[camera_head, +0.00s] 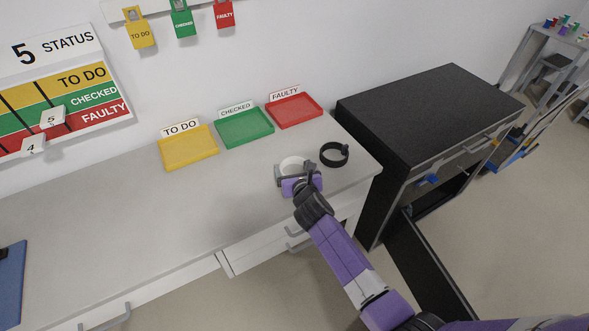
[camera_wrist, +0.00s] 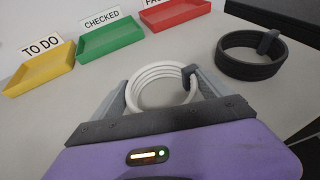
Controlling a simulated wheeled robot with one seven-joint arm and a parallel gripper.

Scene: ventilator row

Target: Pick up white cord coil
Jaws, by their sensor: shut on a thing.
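The white cord coil (camera_wrist: 161,77) is a ring of several white loops with a dark tie on its right side. In the head view the coil (camera_head: 291,163) shows at the right part of the counter, partly hidden by my gripper (camera_head: 296,176). In the wrist view my gripper (camera_wrist: 165,98) has its grey fingers on both sides of the coil, shut on it. I cannot tell whether the coil still touches the counter.
A black cord coil (camera_head: 323,154) lies close on the right. Yellow (camera_head: 190,160), green (camera_head: 272,132) and red (camera_head: 320,112) trays stand behind, along the wall. A black cabinet (camera_head: 430,100) stands at the right.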

